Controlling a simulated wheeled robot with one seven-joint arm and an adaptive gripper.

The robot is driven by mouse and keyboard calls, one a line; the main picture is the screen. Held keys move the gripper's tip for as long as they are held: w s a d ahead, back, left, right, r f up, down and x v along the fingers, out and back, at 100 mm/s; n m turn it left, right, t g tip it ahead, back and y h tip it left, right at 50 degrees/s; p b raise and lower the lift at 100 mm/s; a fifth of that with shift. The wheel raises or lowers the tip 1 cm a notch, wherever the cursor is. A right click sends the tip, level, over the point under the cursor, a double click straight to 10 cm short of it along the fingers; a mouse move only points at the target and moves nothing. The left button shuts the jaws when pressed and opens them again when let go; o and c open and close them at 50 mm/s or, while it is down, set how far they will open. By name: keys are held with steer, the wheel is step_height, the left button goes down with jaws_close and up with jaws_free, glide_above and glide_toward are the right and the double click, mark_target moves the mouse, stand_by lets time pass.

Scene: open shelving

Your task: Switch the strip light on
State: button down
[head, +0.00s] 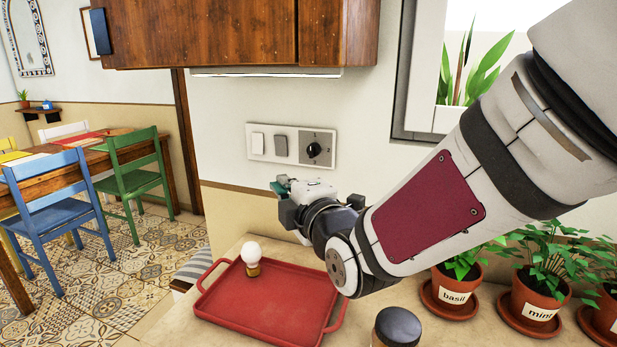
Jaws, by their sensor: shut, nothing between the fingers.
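The strip light (267,72) is a thin pale bar under the wooden wall cabinet (235,30); I cannot tell whether it is lit. A switch plate (327,135) is on the wall below it. The plate carries a white rocker (258,143) at left, a grey rocker (280,145) in the middle and a black round knob (314,150) at right. My gripper (281,187) is shut and empty, below the plate in the picture and pointing left toward the wall. It appears apart from the switches. My wrist hides part of the wall and counter behind it.
A red tray (262,307) with a light bulb (251,257) lies on the counter below my gripper. A dark-lidded jar (397,328) stands at the front. Potted basil (457,283) and mint (540,298) stand at right under my arm. A window frame (416,75) is at upper right.

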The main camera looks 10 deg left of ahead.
steer(key=shift+s+d, duration=0.2)
